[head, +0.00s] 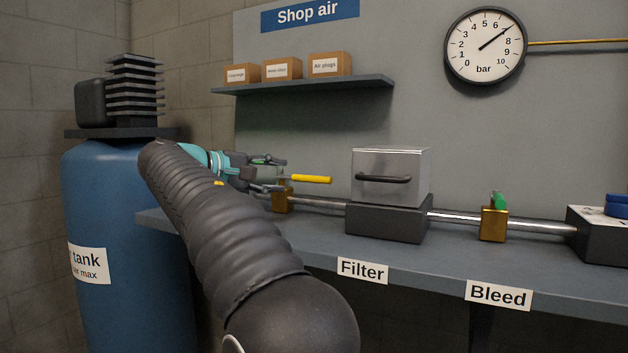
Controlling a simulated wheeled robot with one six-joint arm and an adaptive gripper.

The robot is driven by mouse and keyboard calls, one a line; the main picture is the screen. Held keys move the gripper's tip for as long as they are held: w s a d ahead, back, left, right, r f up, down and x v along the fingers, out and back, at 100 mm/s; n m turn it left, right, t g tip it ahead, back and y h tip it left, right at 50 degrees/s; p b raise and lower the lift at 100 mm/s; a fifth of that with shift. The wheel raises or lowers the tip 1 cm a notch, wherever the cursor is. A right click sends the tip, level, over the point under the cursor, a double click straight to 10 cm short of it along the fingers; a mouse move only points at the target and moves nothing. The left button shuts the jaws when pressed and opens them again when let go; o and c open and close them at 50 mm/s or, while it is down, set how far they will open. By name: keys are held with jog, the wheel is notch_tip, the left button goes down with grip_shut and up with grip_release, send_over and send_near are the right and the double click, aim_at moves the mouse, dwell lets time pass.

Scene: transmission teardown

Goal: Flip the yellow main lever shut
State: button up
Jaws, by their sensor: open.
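The yellow main lever (311,179) sticks out to the right, roughly level and in line with the pipe, above a brass valve body (282,198) on the bench's left part. My gripper (277,174) is open at the lever's left end, with one finger above and one below its height. The lever's left end and pivot are hidden by my gripper. I cannot tell whether the fingers touch the lever.
A filter box (389,177) with a black handle stands right of the lever. Further right is a green bleed lever (499,201) on a brass valve. A shelf (310,84) with boxes hangs above. A blue tank (135,210) stands left. The gauge (486,46) reads about 6 to 7 bar.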

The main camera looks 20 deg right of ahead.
aim_at(318, 180)
jog(key=b+x, duration=0.1)
jog(key=x, duration=1.2)
jog(key=shift+d, duration=0.15)
grip_shut()
